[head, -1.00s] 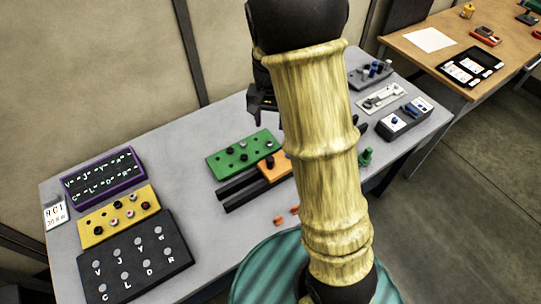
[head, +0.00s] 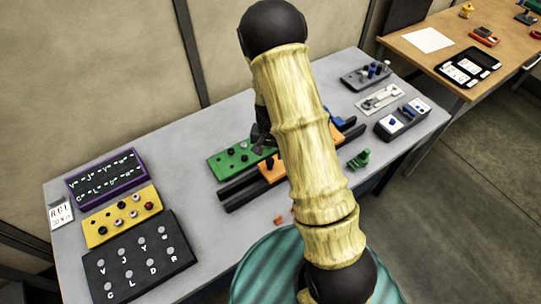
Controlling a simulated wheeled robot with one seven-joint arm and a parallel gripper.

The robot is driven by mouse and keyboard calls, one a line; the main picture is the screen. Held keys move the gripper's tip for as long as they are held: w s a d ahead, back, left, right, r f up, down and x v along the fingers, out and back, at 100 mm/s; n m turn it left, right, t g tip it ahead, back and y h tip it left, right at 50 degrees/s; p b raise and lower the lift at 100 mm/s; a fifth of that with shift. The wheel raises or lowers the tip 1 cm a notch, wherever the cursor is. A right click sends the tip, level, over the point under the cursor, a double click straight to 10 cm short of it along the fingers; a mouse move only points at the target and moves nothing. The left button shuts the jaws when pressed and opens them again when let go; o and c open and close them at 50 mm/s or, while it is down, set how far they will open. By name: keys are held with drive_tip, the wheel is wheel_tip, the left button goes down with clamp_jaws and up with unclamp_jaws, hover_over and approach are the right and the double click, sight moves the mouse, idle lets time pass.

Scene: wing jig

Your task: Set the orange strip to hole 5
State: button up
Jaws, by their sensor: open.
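The orange strip (head: 270,172) lies between two dark rails (head: 240,190) in the middle of the grey table, along the front edge of a green board (head: 221,167). The green board has dark holes and several dark knobs. My arm covers the strip's middle, and another orange piece (head: 338,122) shows past the arm on the right. My gripper (head: 260,143) is open over the green board, partly hidden by my arm. I cannot tell its height or whether it touches a knob. No hole numbers are readable.
A purple-framed panel (head: 70,187), a yellow board (head: 90,235) and a black lettered board (head: 102,262) stand at left. A grey device (head: 383,128) and a green piece (head: 359,159) are at right. Small orange bits (head: 278,220) lie in front.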

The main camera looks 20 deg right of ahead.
sight(270, 160)
drive_tip(key=shift+f+p, duration=0.35)
drive_tip(key=shift+f, duration=1.6)
clamp_jaws()
